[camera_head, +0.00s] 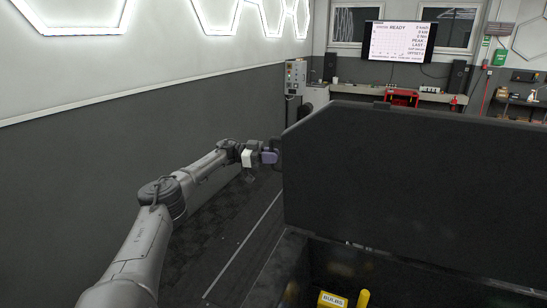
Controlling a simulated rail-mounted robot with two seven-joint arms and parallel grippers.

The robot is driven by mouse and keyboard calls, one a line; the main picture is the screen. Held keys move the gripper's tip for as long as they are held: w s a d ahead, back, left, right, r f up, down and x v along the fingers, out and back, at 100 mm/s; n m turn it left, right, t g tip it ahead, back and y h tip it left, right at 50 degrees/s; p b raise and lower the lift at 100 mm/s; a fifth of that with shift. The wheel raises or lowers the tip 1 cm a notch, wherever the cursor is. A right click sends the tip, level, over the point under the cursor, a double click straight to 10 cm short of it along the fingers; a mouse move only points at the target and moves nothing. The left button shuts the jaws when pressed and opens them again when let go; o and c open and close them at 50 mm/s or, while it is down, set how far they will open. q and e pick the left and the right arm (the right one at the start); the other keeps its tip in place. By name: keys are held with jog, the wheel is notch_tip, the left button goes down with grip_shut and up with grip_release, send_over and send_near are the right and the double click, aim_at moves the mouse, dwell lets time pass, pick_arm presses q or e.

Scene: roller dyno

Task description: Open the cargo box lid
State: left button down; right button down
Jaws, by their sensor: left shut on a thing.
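The cargo box lid (400,180) is a large dark panel. It stands raised and close to upright, filling the right half of the view. The cargo box (268,275) lies below it, with its inside open to view. My left gripper (276,155) is at the lid's left edge, shut on it; the fingertips are small and dark against the lid. My right gripper is not in view.
Inside the box are a yellow carton marked BULBS (331,300) and a yellow rounded object (363,298). A wall (90,190) runs along the left. A grey control cabinet (295,78) and a wall screen (397,41) are at the back.

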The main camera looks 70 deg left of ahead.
pick_arm(q)
jog(key=shift+f, duration=0.15)
jog(key=c, duration=1.1)
grip_release()
jog(key=shift+s, duration=0.1)
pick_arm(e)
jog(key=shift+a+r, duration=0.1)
